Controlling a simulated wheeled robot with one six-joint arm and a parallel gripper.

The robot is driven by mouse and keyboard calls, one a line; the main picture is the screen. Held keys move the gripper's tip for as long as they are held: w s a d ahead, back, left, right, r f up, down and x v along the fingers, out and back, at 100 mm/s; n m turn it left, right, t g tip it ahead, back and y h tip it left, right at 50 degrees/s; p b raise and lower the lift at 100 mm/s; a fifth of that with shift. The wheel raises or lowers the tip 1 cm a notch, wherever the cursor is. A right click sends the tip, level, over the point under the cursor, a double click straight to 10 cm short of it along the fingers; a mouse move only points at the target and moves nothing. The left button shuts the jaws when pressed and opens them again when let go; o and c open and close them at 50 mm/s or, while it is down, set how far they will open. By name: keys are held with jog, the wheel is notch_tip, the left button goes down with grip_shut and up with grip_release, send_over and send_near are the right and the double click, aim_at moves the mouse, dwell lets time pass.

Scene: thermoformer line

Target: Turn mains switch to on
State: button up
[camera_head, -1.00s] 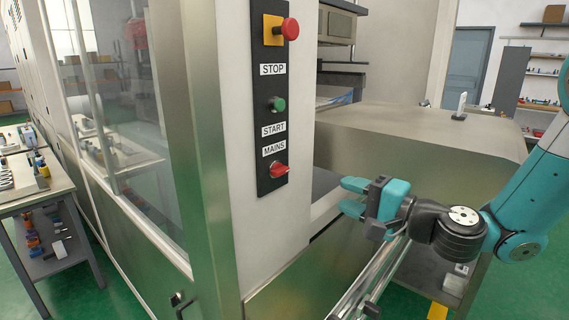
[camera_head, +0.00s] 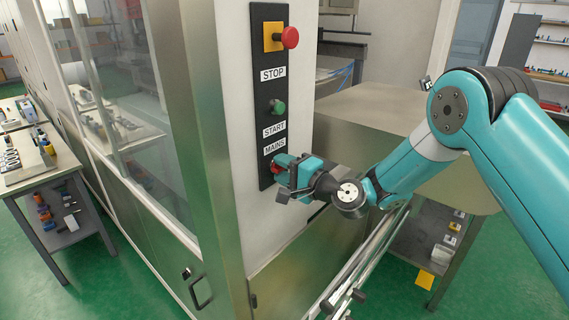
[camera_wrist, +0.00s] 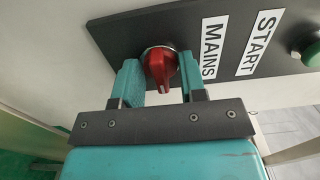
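The red mains switch (camera_head: 275,169) is a rotary knob at the bottom of the black control panel, below the MAINS label (camera_head: 275,146). My gripper (camera_head: 284,173) is at the panel and hides most of the knob in the head view. In the wrist view the red knob (camera_wrist: 160,65) lies between the two teal fingers of my gripper (camera_wrist: 161,76). The fingers are apart, one on each side of it. They look open, with no clear grip on the knob. The knob's exact turn position is hard to tell.
A green START button (camera_head: 278,107) and a red STOP button (camera_head: 289,38) on a yellow base sit above on the same panel (camera_head: 258,90). A metal cover (camera_head: 375,115) stands to the right of the panel. A side table (camera_head: 40,180) stands at the left.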

grip_shut()
jog(key=shift+f+b, duration=0.15)
jog(key=shift+b, duration=0.4)
jog(key=n+b, duration=1.8)
jog(key=b, duration=1.2)
jog(key=shift+r, duration=0.2)
